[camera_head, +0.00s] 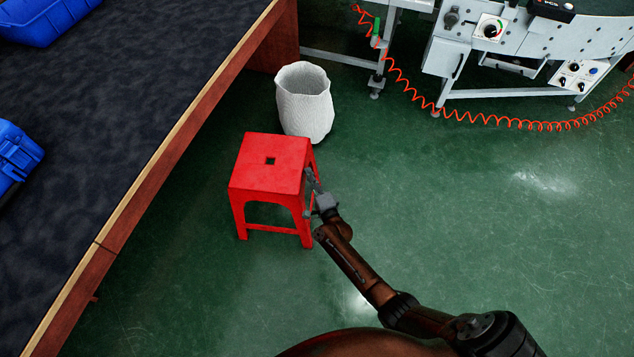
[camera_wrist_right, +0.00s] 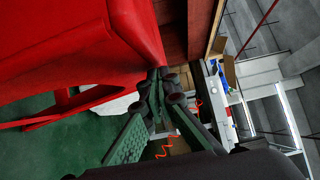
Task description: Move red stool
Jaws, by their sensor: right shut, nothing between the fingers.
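The red stool (camera_head: 262,162) stands upright on the green floor, left of the middle in the head view. It has a flat square seat with a small square hole. It also fills the upper left of the right wrist view (camera_wrist_right: 60,45). My right gripper (camera_head: 312,178) is at the right side of the stool, below seat height or close to it. Its fingers (camera_wrist_right: 158,85) are shut with nothing between them, close beside the stool. I cannot tell whether they touch it. My left gripper is not in view.
A white ribbed bin (camera_head: 304,102) stands just behind the stool. A dark-topped table (camera_head: 110,120) with a wooden edge runs along the left, with blue crates (camera_head: 40,18). Conveyor equipment (camera_head: 455,55) with a coiled red hose (camera_head: 500,120) is at the back right. The floor at right is clear.

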